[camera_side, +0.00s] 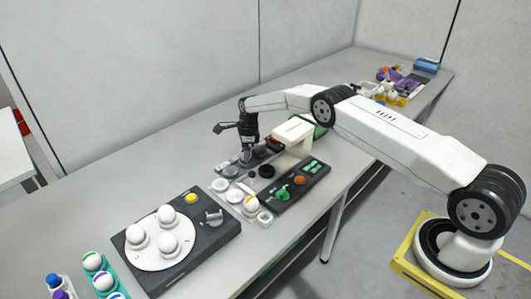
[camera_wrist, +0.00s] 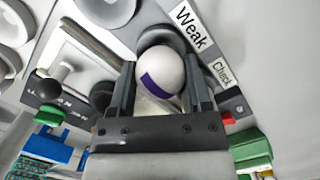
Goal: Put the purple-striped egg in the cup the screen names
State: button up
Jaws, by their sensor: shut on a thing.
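The purple-striped egg (camera_wrist: 160,72) is white with a purple band and sits between the two fingers of my gripper (camera_wrist: 163,84) in the wrist view. My gripper is shut on it. A dark round cup (camera_wrist: 163,36) lies just beyond the egg, beside a label reading "Weak" (camera_wrist: 191,27) and one reading "Check" (camera_wrist: 222,73). I cannot tell whether the egg touches that cup. In the side view my gripper (camera_side: 247,152) is low over the dark cups at the far end of the cup rows.
A cream-coloured device (camera_side: 294,136) stands close right of my gripper. Pale cups (camera_side: 220,185) lie in front, one holding an orange-striped egg (camera_side: 251,203). A black panel (camera_side: 299,187) has green and orange controls.

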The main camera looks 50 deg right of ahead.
jog(key=shift+f, duration=0.6)
dwell(1.1)
jog(key=o, duration=0.8)
jog(key=shift+r, duration=0.1)
jog(key=shift+s+d+r, duration=0.15)
jog(key=shift+d+r, duration=0.05)
jog(key=shift+r, duration=1.7)
jog(key=shift+s+d+r, duration=0.1)
jog(key=shift+d+r, duration=0.05)
jog(key=shift+r, duration=1.7)
jog(key=shift+r, duration=3.65)
jog(key=shift+r, duration=1.75)
jog(key=shift+f, duration=0.55)
